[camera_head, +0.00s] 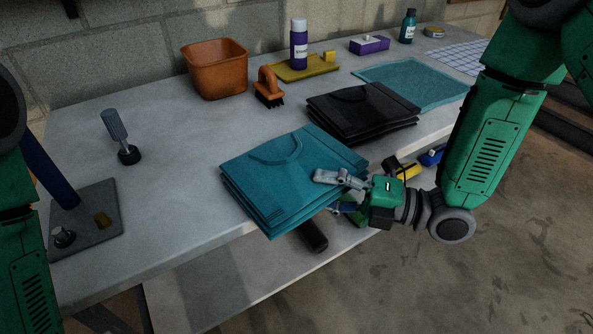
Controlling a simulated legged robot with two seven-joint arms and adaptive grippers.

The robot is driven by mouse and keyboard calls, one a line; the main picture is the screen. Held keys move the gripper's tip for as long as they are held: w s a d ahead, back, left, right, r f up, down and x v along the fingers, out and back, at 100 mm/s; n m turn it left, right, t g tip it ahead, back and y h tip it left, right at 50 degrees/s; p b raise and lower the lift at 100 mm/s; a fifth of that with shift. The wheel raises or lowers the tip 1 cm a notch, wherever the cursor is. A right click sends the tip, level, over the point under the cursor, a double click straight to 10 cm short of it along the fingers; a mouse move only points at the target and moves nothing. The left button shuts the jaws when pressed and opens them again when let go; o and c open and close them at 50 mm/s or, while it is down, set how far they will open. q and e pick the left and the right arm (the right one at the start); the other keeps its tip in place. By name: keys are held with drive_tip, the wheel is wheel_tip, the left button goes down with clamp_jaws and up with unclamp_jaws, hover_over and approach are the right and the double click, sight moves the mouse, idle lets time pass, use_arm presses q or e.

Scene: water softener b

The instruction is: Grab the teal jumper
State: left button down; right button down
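The teal jumper (265,175) lies folded in a thick, layered pile at the front edge of the table, with its neckline facing up. My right gripper (325,192) is at the jumper's right front edge. Its fingers are spread, one lying over the top and the other lower, by the underside of the edge. The lower finger is partly hidden, and I see no clear pinch on the cloth. My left arm shows at the left edge, but its gripper is out of view.
A folded black garment (362,112) lies just behind the jumper, with a flat teal cloth (412,82) beyond. An orange bin (215,70), brush (268,88) and purple bottle (299,45) stand farther back. A dark handle (312,236) shows below the table edge.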

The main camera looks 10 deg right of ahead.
drive_tip(key=shift+a+f, duration=0.1)
drive_tip(key=shift+a, duration=0.15)
